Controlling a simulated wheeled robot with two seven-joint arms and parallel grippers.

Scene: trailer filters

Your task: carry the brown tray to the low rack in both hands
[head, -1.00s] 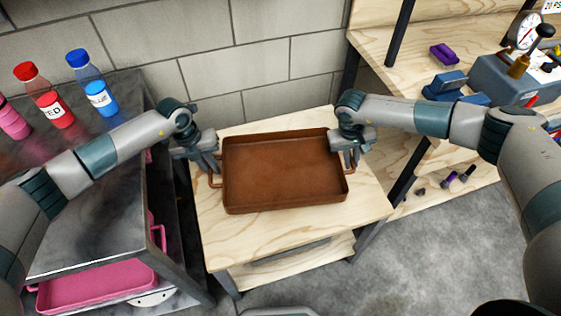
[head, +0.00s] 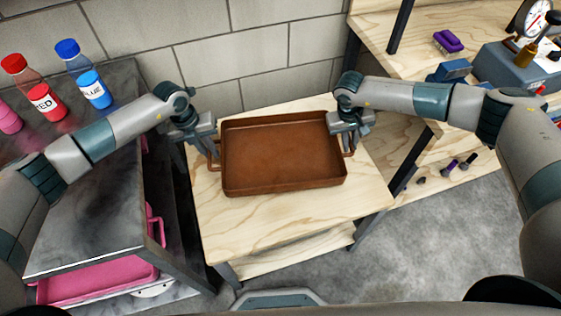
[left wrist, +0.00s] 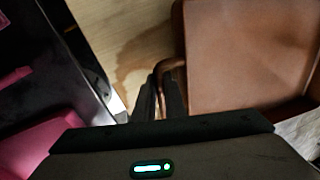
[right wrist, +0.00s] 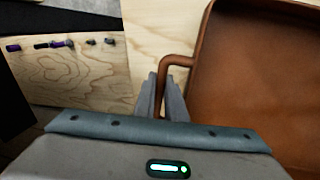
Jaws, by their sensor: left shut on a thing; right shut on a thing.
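The brown tray (head: 282,155) is a shallow, empty rectangular pan with a loop handle at each short end. In the head view it is over the wooden top of the low rack (head: 250,225); I cannot tell whether it touches the wood. My left gripper (head: 212,152) is shut on the tray's left handle, which shows between the fingers in the left wrist view (left wrist: 172,85). My right gripper (head: 352,140) is shut on the right handle, also seen in the right wrist view (right wrist: 165,90).
A dark metal table (head: 90,190) stands at the left with a red bottle (head: 42,98) and a blue bottle (head: 92,88). A pink tray (head: 100,280) is on its lower shelf. A wooden workbench (head: 375,30) with a gauge device is at the right. A block wall closes the back.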

